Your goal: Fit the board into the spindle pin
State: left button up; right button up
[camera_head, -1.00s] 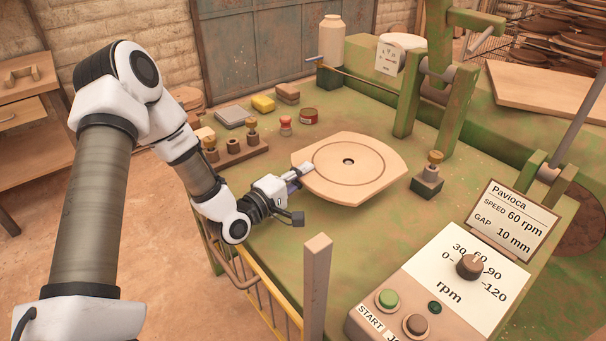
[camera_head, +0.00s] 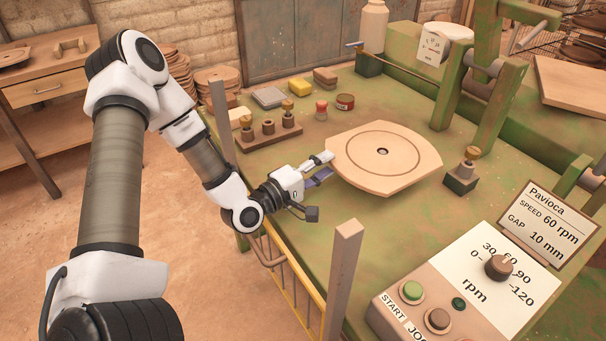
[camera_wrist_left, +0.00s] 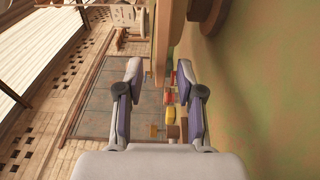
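The board (camera_head: 360,170) is pale wood with rounded corners and a scored circle. It lies flat above the green table. A dark hole with a lighter spot (camera_head: 382,151) shows at its middle; I cannot tell if this is the spindle pin's tip. The rest of the pin is hidden under the board. My left gripper (camera_head: 321,167) is at the board's left edge with its fingers spread. In the left wrist view, the fingers (camera_wrist_left: 160,72) stand apart, with the board's edge (camera_wrist_left: 161,40) lined up between them and a gap on each side. My right gripper is not in view.
A block with knobs (camera_head: 268,133) stands left of the board, and a single knob on a block (camera_head: 463,174) to its right. A wooden post (camera_head: 343,270) and control panel (camera_head: 455,295) are in front.

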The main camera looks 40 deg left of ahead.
pick_arm(q)
jog(key=s+p, duration=0.1)
jog(key=s, duration=0.1)
jog(key=s+a+p, duration=0.1)
jog(key=s, duration=0.1)
jog(key=s+p, duration=0.1)
jog(key=s, duration=0.2)
jog(key=shift+a+r, duration=0.15)
jog(key=shift+a, duration=0.1)
jog(key=shift+s, duration=0.4)
jog(key=shift+f, duration=0.2)
